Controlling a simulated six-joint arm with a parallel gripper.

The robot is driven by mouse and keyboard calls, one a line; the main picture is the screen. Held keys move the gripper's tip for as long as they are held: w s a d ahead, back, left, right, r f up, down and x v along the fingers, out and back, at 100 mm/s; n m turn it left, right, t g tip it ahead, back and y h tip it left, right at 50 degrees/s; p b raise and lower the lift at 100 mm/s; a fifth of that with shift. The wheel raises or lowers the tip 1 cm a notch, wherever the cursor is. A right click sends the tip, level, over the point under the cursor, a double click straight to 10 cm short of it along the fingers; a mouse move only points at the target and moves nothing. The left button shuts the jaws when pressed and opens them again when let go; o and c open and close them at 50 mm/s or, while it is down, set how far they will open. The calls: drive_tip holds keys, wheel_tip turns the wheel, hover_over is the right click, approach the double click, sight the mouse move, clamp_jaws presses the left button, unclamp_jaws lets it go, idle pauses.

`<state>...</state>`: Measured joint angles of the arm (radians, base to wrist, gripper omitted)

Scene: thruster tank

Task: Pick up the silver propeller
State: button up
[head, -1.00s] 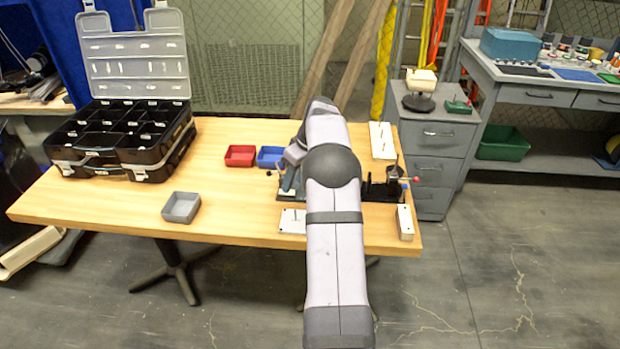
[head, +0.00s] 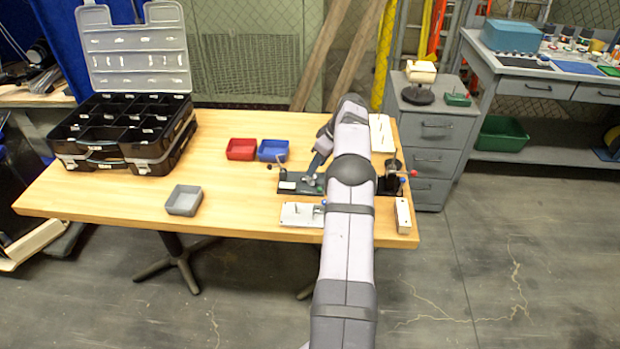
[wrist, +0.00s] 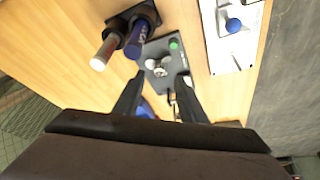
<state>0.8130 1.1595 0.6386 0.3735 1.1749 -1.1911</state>
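A small silver, round-looking piece, likely the silver propeller (wrist: 160,71), sits on a dark grey plate (wrist: 152,49) in the wrist view. It lies between and beyond my fingertips. My gripper (wrist: 158,85) is open, its two black fingers apart with nothing seen held. A pale round knob and a green button (wrist: 174,44) are on the same plate. In the head view the dark plate (head: 287,177) is on the table, left of my arm. The propeller is too small to make out there, and my arm hides part of that area.
A white plate with a blue knob (wrist: 233,25) and a black holder with red-and-white and blue tubes (wrist: 135,40) flank the dark plate. Red (head: 241,149), blue (head: 273,150) and grey (head: 184,200) bins and an open organizer case (head: 125,135) stand left.

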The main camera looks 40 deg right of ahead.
sight(309, 178)
drive_tip(key=shift+p+x, duration=1)
drive_tip(key=shift+x, duration=1.6)
drive_tip(key=shift+w, duration=0.1)
clamp_jaws()
